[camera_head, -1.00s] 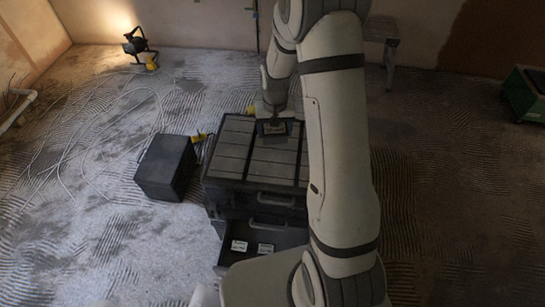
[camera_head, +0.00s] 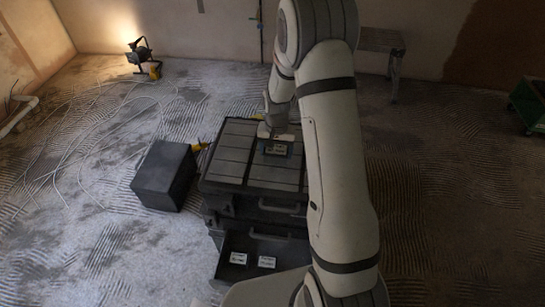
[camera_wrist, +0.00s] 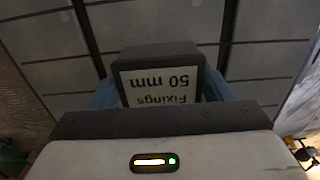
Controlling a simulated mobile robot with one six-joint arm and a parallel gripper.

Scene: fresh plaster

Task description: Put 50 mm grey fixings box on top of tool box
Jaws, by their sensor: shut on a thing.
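The grey fixings box (camera_wrist: 158,55) is held in my gripper (camera_wrist: 160,92), between its blue fingers. Its white label reads "Fixings 50 mm", upside down in the wrist view. In the head view the box (camera_head: 276,149) is over the back part of the black tool box's slatted top (camera_head: 232,160). The panelled top (camera_wrist: 262,60) also fills the wrist view behind the box. I cannot tell whether the box touches the top or hangs just above it. My gripper (camera_head: 278,140) is partly hidden by my arm in the head view.
A lower drawer (camera_head: 262,244) of the tool box is pulled open, with two labelled small boxes inside. A dark case (camera_head: 163,176) stands left of the tool box. A work lamp (camera_head: 139,56) and loose cables lie at the back left. The slatted top is otherwise clear.

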